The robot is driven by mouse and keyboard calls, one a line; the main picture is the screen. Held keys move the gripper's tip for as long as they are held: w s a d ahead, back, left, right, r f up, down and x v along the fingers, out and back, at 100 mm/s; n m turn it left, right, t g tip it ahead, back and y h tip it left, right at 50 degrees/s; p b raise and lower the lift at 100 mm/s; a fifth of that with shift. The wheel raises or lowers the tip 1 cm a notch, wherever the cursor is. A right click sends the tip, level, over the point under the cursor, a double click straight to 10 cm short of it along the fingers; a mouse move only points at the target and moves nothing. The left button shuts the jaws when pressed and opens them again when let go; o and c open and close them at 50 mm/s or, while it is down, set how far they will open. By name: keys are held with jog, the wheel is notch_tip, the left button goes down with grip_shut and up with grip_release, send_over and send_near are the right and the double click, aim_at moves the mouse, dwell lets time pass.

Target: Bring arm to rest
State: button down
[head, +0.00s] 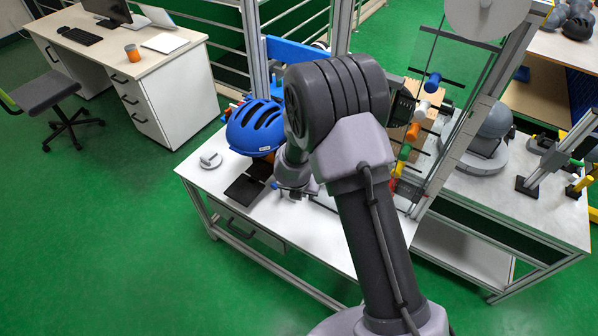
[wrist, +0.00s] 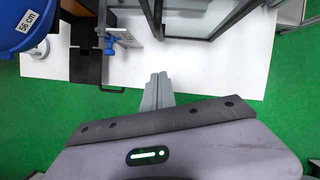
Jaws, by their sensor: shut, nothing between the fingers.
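My arm is bent above the white table (head: 215,183), its dark grey forearm and elbow covering part of the scene in the head view. My gripper (wrist: 158,78) shows in the wrist view with its two grey fingers together and nothing between them. The fingertips appear over the table's front edge, with table surface and green floor behind them. In the head view my arm hides most of the gripper.
A blue helmet (head: 256,128) is at the table's left, also in the wrist view (wrist: 22,22). A black plate (head: 246,187) and a grey round part (head: 210,160) lie near it. The metal drop-tower frame (head: 470,130) stands right. Green floor is open at left.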

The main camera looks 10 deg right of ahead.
jog(key=s+a+r+n+t+y+b, duration=0.1)
jog(key=a+r+n+t+y+b, duration=0.2)
jog(key=r+n, duration=0.55)
jog(key=a+r+n+t+y+b, duration=0.1)
jog(key=a+r+n+y+b, duration=0.1)
jog(key=r+n+b, duration=0.6)
jog(key=s+r+n+g+y+b, duration=0.1)
jog(key=s+r+n+b, duration=0.25)
jog(key=s+n, duration=0.9)
jog(key=s+d+f+n+h+b, duration=0.1)
jog(key=s+d+n, duration=0.2)
jog(key=s, duration=0.4)
jog(key=s+d+f+n+g+h+b, duration=0.1)
jog(key=s+d+f+n, duration=0.1)
jog(key=s, duration=0.5)
jog(key=shift+s+d+f+n, duration=0.15)
jog(key=shift+s+d+n, duration=0.15)
jog(key=shift+d+n, duration=0.65)
